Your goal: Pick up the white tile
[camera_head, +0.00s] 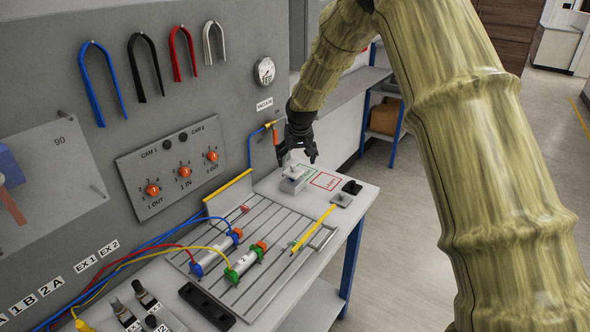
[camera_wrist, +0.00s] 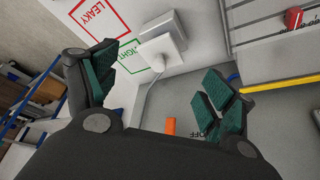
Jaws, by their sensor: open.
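A white tile (camera_wrist: 170,50) shows as a flat pale square between my open fingers in the wrist view. A pale raised block (camera_wrist: 155,24) adjoins it; I cannot tell whether the tile rests on the block. In the head view the pale tile and block (camera_head: 292,184) are on the far end of the bench, just under my gripper (camera_head: 297,157). In the wrist view my gripper (camera_wrist: 160,82) is open and empty, its green-padded fingers wide apart. The tile lies beyond the fingertips, apparently apart from them.
The upright grey panel (camera_head: 222,110) stands close behind my gripper. Red and green outlined boxes marked on the bench (camera_head: 325,181) lie beside the tile.

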